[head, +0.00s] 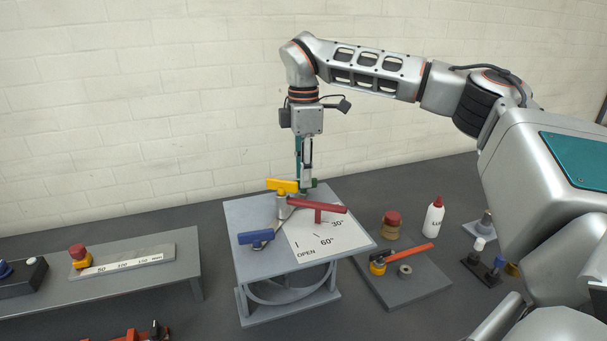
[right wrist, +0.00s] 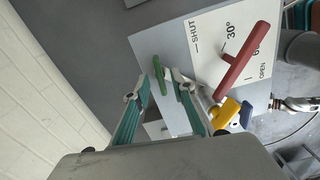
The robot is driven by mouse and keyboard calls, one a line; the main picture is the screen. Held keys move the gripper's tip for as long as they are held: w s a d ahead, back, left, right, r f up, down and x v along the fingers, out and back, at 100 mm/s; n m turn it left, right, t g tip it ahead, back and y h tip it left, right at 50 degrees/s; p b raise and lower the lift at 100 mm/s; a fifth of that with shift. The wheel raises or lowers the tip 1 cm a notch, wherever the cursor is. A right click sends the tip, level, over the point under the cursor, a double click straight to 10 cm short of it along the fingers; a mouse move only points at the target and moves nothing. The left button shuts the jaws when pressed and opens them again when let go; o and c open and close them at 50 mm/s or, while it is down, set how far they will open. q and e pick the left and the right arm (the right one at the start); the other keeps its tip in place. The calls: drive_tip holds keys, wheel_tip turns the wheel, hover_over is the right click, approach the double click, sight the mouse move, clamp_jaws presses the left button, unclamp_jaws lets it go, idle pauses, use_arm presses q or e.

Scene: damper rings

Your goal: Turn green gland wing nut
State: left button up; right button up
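The green wing nut (right wrist: 162,76) is a narrow bar on the far side of the grey stand; in the head view only a little of it shows behind the yellow handle. My right gripper (head: 304,180) points down over it. In the right wrist view its two teal-backed fingers (right wrist: 165,74) stand on either side of the green bar, with a small gap visible at the right finger. I cannot tell whether the left finger touches.
A yellow handle (head: 282,186), red lever (head: 318,207) and blue handle (head: 256,237) crowd the stand's top (head: 245,215). A marked white dial plate (head: 325,238) lies there. A grey board (head: 405,291) with an orange-handled tool and a white bottle (head: 433,218) are on the right.

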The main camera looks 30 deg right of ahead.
drive_tip(key=shift+r, duration=0.65)
drive_tip(key=shift+r, duration=3)
